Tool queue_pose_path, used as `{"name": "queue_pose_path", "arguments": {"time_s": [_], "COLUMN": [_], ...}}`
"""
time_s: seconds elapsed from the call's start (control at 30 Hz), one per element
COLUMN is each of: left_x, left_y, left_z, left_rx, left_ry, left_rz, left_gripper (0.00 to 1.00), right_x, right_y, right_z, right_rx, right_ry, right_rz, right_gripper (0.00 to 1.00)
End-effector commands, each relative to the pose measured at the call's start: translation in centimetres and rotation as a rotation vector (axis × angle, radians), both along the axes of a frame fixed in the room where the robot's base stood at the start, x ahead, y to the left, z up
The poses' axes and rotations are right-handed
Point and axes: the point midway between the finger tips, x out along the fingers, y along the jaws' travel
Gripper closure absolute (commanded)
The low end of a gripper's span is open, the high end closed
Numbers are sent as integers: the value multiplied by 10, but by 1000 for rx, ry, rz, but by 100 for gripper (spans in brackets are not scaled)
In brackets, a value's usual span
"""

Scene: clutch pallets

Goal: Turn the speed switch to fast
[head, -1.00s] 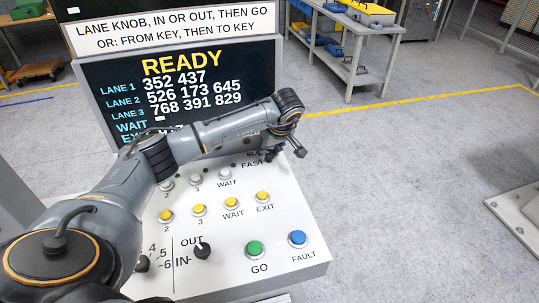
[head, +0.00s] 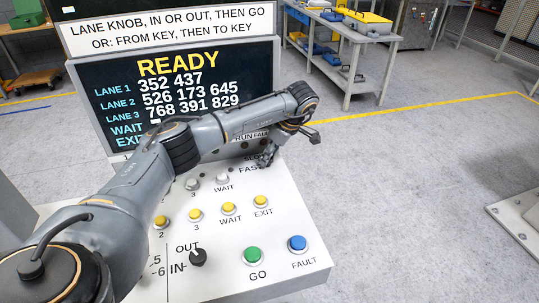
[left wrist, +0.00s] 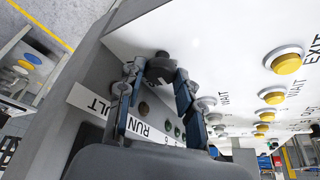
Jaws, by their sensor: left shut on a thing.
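The speed switch (left wrist: 161,58) is a dark knob on the white sloping panel (head: 310,275). In the left wrist view it sits between the fingertips of my left gripper (left wrist: 161,70), which is shut on it. In the head view my left gripper (head: 267,158) points down at the panel's upper right, beside the SLOW and FAST labels. The FAST label (head: 250,169) is readable; SLOW is partly covered. The gripper hides the knob there, so I cannot tell which way it points. My right gripper is out of view.
Yellow buttons (head: 228,208), a green GO button (head: 253,256), a blue FAULT button (head: 297,243) and an IN/OUT knob (head: 198,257) lie nearer on the panel. The screen (head: 180,95) behind reads READY.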

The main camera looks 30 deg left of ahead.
Motion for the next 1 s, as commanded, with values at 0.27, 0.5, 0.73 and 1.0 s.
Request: {"name": "queue_pose_path", "arguments": {"time_s": [0.27,0.5,0.73,1.0], "left_x": [0,0,0,1], "left_y": [0,0,0,-6], "left_z": [1,0,0,14], "left_rx": [0,0,0,0], "left_ry": [-1,-1,0,-3], "left_rz": [11,10,9,6], "left_gripper": [96,49,43,43], "right_x": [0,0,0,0], "right_y": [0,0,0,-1], "right_z": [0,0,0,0], "right_rx": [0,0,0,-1], "right_ry": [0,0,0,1], "right_rz": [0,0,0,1], "right_gripper": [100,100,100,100]}}
